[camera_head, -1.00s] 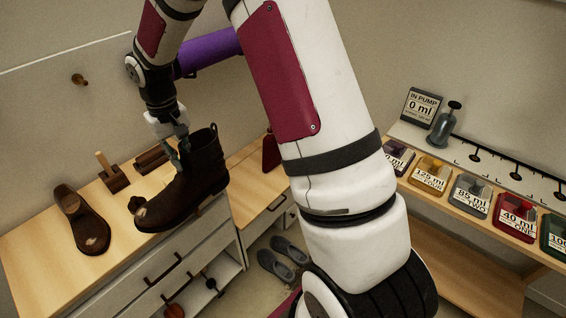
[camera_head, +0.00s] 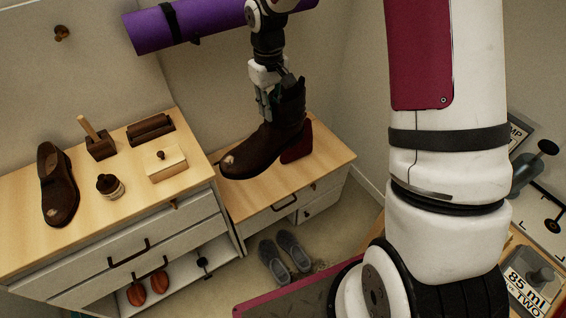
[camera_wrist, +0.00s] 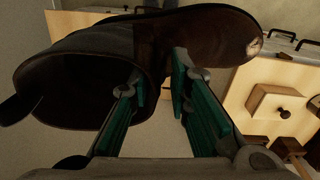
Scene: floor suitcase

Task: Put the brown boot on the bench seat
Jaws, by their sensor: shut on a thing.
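The brown boot (camera_head: 262,148) hangs from my gripper (camera_head: 266,104) in the head view, toe pointing to the lower left. A pale worn patch shows on its toe. My gripper is shut on the boot's shaft; in the wrist view its fingers (camera_wrist: 158,85) grip the shaft wall of the boot (camera_wrist: 205,38), one finger inside or against the opening. The bench seat (camera_head: 322,160) is the lower light wood top on the right of the cabinet. The boot appears over it and hides part of it; the height gap cannot be told exactly.
A dark red object (camera_head: 298,146) stands on the bench behind the boot. The cabinet top at left holds a brown shoe (camera_head: 58,185), brushes (camera_head: 98,140), a small jar (camera_head: 110,186) and a wooden box (camera_head: 167,163). Grey shoes (camera_head: 285,258) lie on the floor. A purple roll (camera_head: 205,22) is on the wall.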

